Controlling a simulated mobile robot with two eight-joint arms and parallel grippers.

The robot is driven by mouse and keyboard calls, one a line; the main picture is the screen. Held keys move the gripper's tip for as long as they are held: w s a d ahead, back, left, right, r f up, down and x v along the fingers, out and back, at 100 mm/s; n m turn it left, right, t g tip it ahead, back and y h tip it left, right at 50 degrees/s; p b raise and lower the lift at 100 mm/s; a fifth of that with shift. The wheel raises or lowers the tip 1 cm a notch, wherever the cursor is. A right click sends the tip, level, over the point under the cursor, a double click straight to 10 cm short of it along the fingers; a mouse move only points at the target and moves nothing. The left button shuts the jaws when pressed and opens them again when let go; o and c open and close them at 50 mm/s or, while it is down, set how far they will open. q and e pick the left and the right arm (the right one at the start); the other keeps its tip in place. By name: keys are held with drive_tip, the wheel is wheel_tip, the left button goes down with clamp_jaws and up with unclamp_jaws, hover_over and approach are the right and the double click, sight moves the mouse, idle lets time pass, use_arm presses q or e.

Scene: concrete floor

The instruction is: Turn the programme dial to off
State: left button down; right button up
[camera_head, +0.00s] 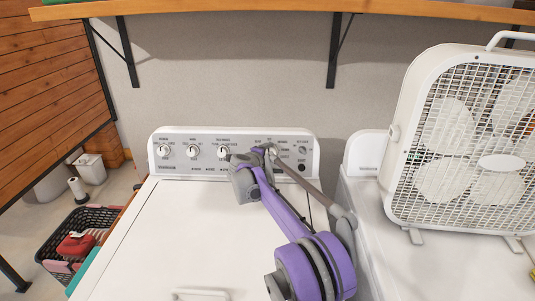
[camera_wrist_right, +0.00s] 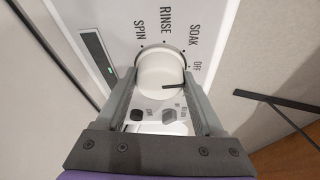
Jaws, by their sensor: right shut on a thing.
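The programme dial (camera_wrist_right: 158,68) is a round white knob on the washer's control panel (camera_head: 206,135). Labels SPIN, RINSE, SOAK and OFF run around it in the wrist view. A dark pointer line on its face points to the picture's right, toward the OFF side; whether it lines up exactly with the OFF mark I cannot tell. My right gripper (camera_wrist_right: 160,80) is shut on the dial, one finger on each side. In the head view my right gripper (camera_head: 267,157) hides most of the dial. My left gripper is not in view.
Three other white knobs (camera_head: 192,152) sit on the panel's left half. Small buttons (camera_wrist_right: 137,116) lie just below the dial between my fingers. A white box fan (camera_head: 458,140) stands on the neighbouring machine at right. A wooden shelf (camera_head: 250,9) hangs above.

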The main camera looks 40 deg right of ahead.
drive_tip(key=shift+m+y, duration=0.3)
drive_tip(key=shift+m, duration=0.3)
drive_tip(key=o, duration=1.4)
drive_tip(key=v, duration=1.1)
drive_tip(key=shift+f, duration=0.1)
